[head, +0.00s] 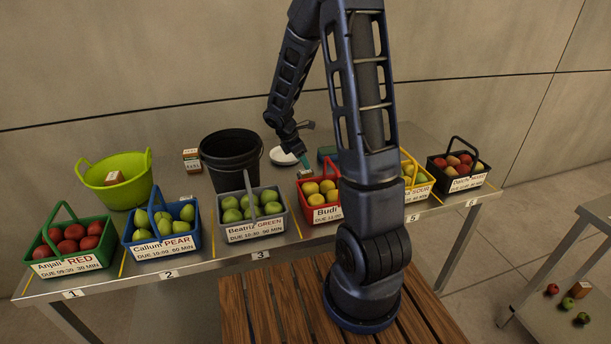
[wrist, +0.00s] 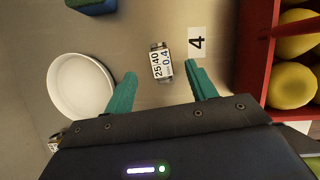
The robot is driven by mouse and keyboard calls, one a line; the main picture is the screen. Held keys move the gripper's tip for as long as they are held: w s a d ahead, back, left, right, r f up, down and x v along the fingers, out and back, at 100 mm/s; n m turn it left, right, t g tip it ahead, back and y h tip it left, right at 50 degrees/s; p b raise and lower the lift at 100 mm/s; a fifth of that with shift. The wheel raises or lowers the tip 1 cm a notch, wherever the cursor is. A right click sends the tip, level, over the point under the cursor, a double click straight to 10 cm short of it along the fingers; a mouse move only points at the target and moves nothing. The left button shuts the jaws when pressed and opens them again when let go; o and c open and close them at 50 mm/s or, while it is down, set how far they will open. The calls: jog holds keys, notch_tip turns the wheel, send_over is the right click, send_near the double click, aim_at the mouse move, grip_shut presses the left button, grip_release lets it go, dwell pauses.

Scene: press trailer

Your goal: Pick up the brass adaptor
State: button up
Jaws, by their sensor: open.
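A small piece, apparently the brass adaptor (wrist: 161,62), lies on the table in the wrist view. It has a dull metallic edge and a white label that seems to read 25/40 and 0.4. My gripper (wrist: 161,72) is open, with its two teal fingers apart on either side of the piece in the picture. Nothing is held. In the head view my gripper (head: 303,160) points down over the table behind the red basket. I cannot make out the adaptor surely there.
A white dish (wrist: 80,85) is left of the fingers and a red crate (wrist: 252,60) is close on the right. A blue-green block (wrist: 92,5) is at the top left. In the head view a black bucket (head: 231,160) and several fruit baskets stand around.

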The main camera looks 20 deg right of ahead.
aim_at(305, 171)
jog(key=shift+a+x, duration=0.2)
jog(key=shift+x, duration=1.15)
jog(key=shift+a+x, duration=0.25)
jog(key=shift+x, duration=1.05)
jog(key=shift+s+f, duration=0.1)
jog(key=shift+f, duration=0.05)
jog(key=c, duration=1.2)
jog(key=shift+o, duration=0.2)
